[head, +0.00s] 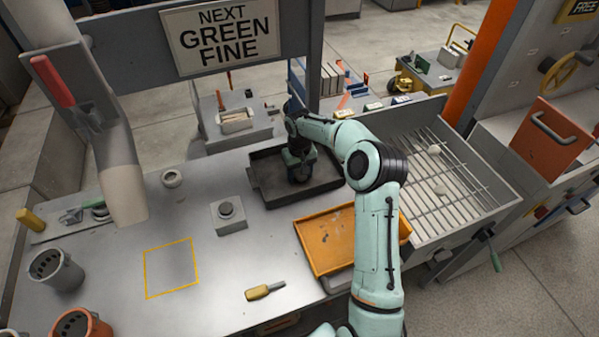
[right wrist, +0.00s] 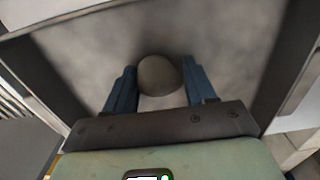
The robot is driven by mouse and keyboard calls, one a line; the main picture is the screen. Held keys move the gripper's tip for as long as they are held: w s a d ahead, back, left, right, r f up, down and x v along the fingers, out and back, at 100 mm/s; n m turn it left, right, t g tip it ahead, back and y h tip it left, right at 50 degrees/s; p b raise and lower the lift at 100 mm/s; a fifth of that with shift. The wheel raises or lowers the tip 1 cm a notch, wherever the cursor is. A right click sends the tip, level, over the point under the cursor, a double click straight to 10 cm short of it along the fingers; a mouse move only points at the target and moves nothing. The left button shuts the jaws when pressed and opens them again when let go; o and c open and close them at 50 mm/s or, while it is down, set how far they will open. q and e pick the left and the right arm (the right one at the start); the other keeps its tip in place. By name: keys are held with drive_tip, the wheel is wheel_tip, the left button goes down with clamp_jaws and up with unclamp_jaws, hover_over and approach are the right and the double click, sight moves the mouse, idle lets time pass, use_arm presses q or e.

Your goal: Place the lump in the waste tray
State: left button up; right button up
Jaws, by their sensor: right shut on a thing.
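A rounded grey-brown lump (right wrist: 160,76) is between the blue fingers of my right gripper (right wrist: 159,82) in the right wrist view. The gripper is shut on it. In the head view my right gripper (head: 300,172) points down inside the black tray (head: 262,190) at the back of the bench, and the lump is hidden there. The tray's dark walls surround the gripper in the right wrist view. I cannot tell whether the lump touches the tray floor. No label shows which tray is for waste. My left gripper is not in view.
An orange tray (head: 322,262) lies in front of the black tray, partly behind my right arm. A slatted grate (head: 415,190) with pale lumps is to the right. A grey block (head: 228,217), a yellow-handled tool (head: 262,291) and a yellow outlined square (head: 171,268) are left.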

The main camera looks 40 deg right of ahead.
sight(299, 172)
drive_tip(key=o, duration=1.1)
drive_tip(key=shift+f, duration=0.15)
wheel_tip(299, 172, up, 12)
drive_tip(key=shift+r, duration=0.2)
